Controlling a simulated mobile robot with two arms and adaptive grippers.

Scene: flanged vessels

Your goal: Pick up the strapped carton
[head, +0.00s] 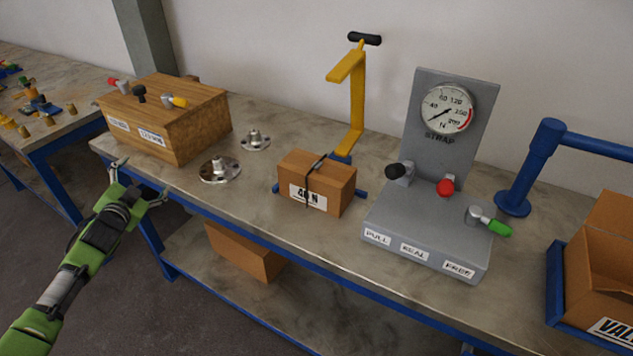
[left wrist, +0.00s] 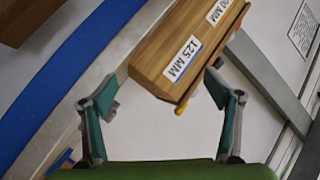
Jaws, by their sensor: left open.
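The strapped carton (head: 316,183) is a small brown box with a dark strap around it and a white label. It sits on the bench near the front edge, in the middle of the head view. My left gripper (head: 139,178) is open and empty at the left, off the bench's front edge, well to the left of the carton. In the left wrist view its two fingers (left wrist: 163,96) are spread, with the wooden box labelled 125 MM beyond them. The carton is not identifiable in the left wrist view. My right gripper is not in view.
A wooden box with levers (head: 190,130) and two metal flanges (head: 220,170) stand left of the carton. A yellow stand (head: 357,100) is behind it. A grey gauge unit (head: 425,235) is close on its right. An open carton (head: 605,260) is at far right.

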